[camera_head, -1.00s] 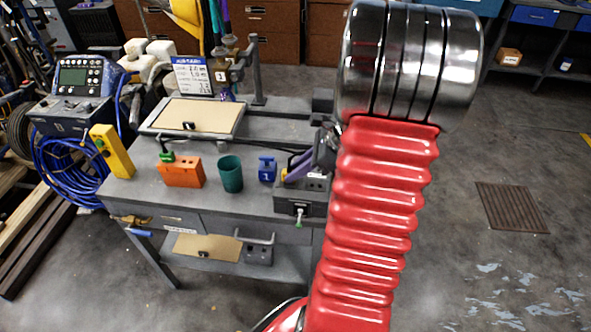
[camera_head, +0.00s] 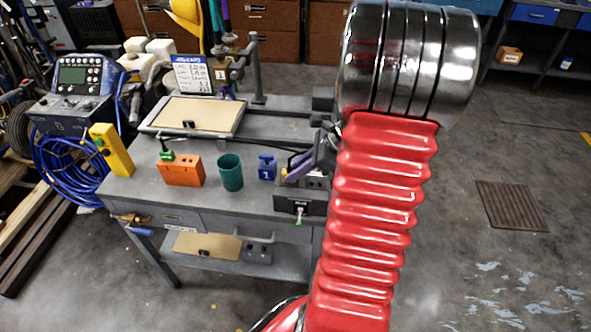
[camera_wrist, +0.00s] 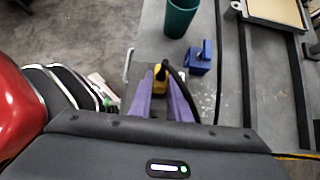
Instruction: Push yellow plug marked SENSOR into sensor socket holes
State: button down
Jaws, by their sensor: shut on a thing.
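My gripper (camera_wrist: 163,88) has two purple fingers, shut on the yellow plug (camera_wrist: 160,78), from which a black cable runs away to the right. Only a small yellow patch of the plug (camera_head: 285,173) shows there. The plug's lettering is not readable. Its pins and the socket holes under it are hidden, so I cannot tell whether it is in the holes.
A blue block marked 1 (camera_head: 267,168), a teal cup (camera_head: 231,174) and an orange block (camera_head: 183,171) with a green plug stand left of the socket block. A yellow control box (camera_head: 112,150) is at the left bench edge. A beige panel (camera_head: 194,114) lies behind.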

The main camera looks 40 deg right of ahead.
jog(key=shift+f, duration=0.25)
jog(key=c, duration=1.6)
grip_release()
jog(key=shift+o, duration=0.4)
jog(key=shift+o, duration=1.3)
jog(key=shift+s+r, duration=0.1)
jog(key=v, duration=0.6)
jog(key=shift+s+d+r, duration=0.15)
jog(key=shift+d+r, duration=0.05)
jog(key=shift+r, duration=0.05)
